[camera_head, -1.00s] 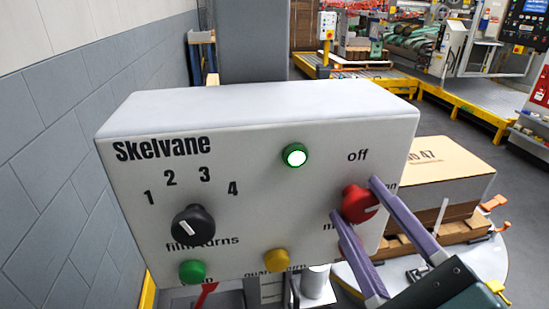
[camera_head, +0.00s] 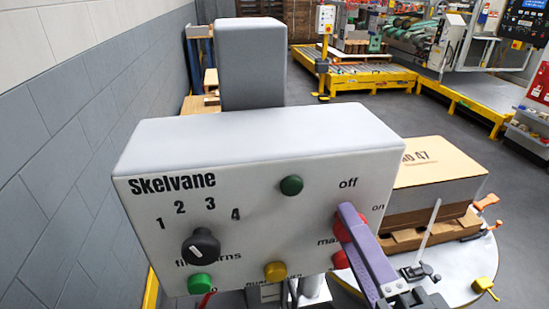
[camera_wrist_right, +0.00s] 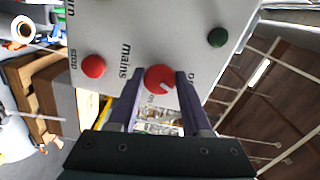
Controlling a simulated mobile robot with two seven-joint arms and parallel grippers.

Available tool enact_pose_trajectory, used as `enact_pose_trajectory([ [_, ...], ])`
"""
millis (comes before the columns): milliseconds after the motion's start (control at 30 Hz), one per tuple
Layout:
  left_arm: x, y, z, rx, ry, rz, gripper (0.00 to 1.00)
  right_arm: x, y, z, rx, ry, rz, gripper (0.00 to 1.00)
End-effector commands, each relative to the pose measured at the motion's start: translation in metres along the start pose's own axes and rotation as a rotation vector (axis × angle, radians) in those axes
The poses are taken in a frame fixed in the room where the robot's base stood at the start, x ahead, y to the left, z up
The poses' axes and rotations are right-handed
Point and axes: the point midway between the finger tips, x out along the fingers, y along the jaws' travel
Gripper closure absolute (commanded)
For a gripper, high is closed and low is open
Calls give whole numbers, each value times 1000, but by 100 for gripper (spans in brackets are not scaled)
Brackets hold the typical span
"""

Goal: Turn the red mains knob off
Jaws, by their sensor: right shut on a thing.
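The red mains knob (camera_head: 340,230) is on the right side of the grey Skelvane control box (camera_head: 250,180), partly hidden by my right gripper (camera_head: 347,224). In the right wrist view the knob (camera_wrist_right: 160,77) sits between the two purple fingertips (camera_wrist_right: 159,80), which are shut on it. Its white pointer mark slants to the lower right of that picture. The "off" label (camera_head: 348,182) is above the knob and the "on" label (camera_head: 378,207) to its right. The green lamp (camera_head: 291,185) on the box is dark. My left gripper is not in view.
A black selector knob (camera_head: 201,246), a green button (camera_head: 200,283) and a yellow button (camera_head: 275,271) are on the panel. A red stop button (camera_wrist_right: 93,67) is close to the mains knob. A carton (camera_head: 440,175) stands on the right; a grey wall (camera_head: 70,130) is on the left.

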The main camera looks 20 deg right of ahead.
Motion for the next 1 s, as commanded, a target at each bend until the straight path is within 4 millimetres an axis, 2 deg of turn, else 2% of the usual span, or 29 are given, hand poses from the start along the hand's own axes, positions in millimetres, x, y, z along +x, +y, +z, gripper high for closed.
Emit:
enact_pose_trajectory([
  [200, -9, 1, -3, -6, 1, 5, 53, 0, -2, 0, -181, 2, -1, 100],
  [500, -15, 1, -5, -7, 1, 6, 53, 0, 0, 0, -350, 1, -1, 100],
  [1000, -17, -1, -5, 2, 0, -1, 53, 0, 1, 0, -424, 1, -2, 100],
])
